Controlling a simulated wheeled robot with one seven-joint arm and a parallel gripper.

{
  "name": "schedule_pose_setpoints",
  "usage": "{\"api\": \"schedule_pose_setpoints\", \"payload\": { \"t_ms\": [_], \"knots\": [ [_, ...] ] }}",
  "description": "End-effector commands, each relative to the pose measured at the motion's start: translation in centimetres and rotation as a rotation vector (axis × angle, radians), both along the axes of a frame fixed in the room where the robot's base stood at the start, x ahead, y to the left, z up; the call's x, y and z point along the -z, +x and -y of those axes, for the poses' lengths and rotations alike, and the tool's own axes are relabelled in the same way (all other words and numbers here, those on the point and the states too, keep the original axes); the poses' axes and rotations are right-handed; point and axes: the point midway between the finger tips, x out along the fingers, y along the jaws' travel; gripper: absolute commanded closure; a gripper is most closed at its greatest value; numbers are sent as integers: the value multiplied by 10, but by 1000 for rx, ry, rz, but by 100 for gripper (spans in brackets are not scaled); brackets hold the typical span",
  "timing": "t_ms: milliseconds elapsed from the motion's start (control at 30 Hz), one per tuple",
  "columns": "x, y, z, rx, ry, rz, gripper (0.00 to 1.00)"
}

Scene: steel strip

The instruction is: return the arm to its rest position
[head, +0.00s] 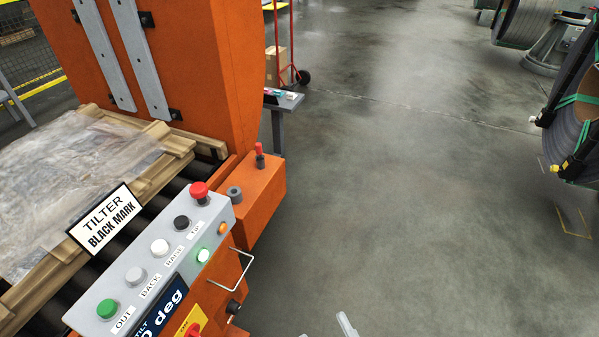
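Only a small pale grey part of my arm's end, which looks like my gripper (346,325), shows at the bottom edge, right of centre. A second tiny pale tip shows to its left, cut off by the edge. The rest of my arm is out of view. I cannot tell whether the gripper is open or shut, and I see nothing held in it. It appears in front of bare floor, apart from the orange machine.
An orange tilter (190,60) with a grey button panel (150,262) stands at left. A wooden pallet (150,185) under plastic film lies on its rollers. A small grey table (284,102) stands behind. Large coils (570,110) stand at far right. The middle floor (420,200) is clear.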

Motion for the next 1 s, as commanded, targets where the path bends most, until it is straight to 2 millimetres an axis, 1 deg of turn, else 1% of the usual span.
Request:
{"api": "schedule_pose_setpoints", "payload": {
  "t_ms": [33, 100, 167, 200, 300, 400, 500, 600, 700, 800, 1000],
  "knots": [
    [-17, -16, 20, 44, 57, -51, 33],
    [-34, -35, 44, 97, 136, -113, 33],
    [-49, -52, 62, 143, 201, -164, 33],
    [-59, -63, 73, 170, 244, -195, 33],
    [-85, -90, 97, 238, 337, -271, 33],
    [-112, -118, 117, 301, 414, -336, 33],
    [-136, -141, 132, 356, 464, -388, 33],
    [-153, -161, 141, 399, 482, -423, 33],
    [-158, -177, 146, 431, 476, -456, 33],
    [-154, -188, 148, 451, 470, -484, 33],
    [-154, -189, 150, 460, 471, -487, 33]
  ]
}}
